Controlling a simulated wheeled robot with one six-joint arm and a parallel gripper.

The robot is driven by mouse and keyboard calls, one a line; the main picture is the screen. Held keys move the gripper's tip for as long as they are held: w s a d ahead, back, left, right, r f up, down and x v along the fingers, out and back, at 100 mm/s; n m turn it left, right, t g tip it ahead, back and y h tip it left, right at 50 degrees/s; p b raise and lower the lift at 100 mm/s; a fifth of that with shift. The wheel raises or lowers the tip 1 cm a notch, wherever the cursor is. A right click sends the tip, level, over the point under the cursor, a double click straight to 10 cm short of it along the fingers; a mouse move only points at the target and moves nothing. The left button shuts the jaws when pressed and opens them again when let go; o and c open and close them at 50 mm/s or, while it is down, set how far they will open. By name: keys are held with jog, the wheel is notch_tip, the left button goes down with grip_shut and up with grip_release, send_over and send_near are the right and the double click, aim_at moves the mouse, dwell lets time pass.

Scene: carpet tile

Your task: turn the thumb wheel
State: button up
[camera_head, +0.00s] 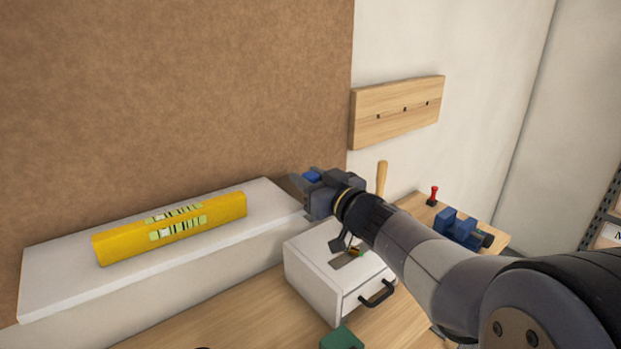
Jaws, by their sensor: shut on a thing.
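My gripper (303,182) is above the right end of a white shelf (60,277), in front of the brown board. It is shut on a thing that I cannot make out. A small blue part (312,176) and a thin grey piece show at the gripper's end, and I cannot tell whether either is the held thing. I cannot identify a thumb wheel in this view. The gripper and arm hide what is behind them.
A yellow spirit level (170,229) lies on the shelf. A white drawer box (312,272) with a black handle stands on the bench below my arm. A blue vise (456,228) and a red-topped peg (433,196) are at right. A wooden rail (398,110) is on the wall.

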jog(key=shift+m+t+h+b, duration=1.05)
jog(key=shift+h+b, duration=0.55)
jog(key=shift+b, duration=1.5)
jog(key=m+h+b, duration=0.1)
jog(key=b, duration=0.3)
jog(key=h+b, duration=0.1)
jog(key=b, duration=0.3)
jog(key=shift+w+f+m, duration=0.2)
jog(key=shift+f+m, duration=0.1)
jog(key=shift+m, duration=0.05)
jog(key=m+h+b, duration=0.1)
jog(key=h+b, duration=0.1)
jog(key=b, duration=0.8)
jog(key=shift+a+t, duration=0.1)
jog(key=shift+t, duration=0.15)
jog(key=shift+m+h+b, duration=0.5)
jog(key=shift+h+b, duration=0.3)
jog(key=shift+b, duration=0.7)
jog(key=shift+s+m+h+b, duration=0.1)
jog(key=shift+m+h+b, duration=0.7)
jog(key=shift+h+b, duration=0.6)
jog(key=shift+r+m+h+b, duration=0.3)
jog(key=shift+m+h+b, duration=0.2)
jog(key=shift+m+h, duration=0.65)
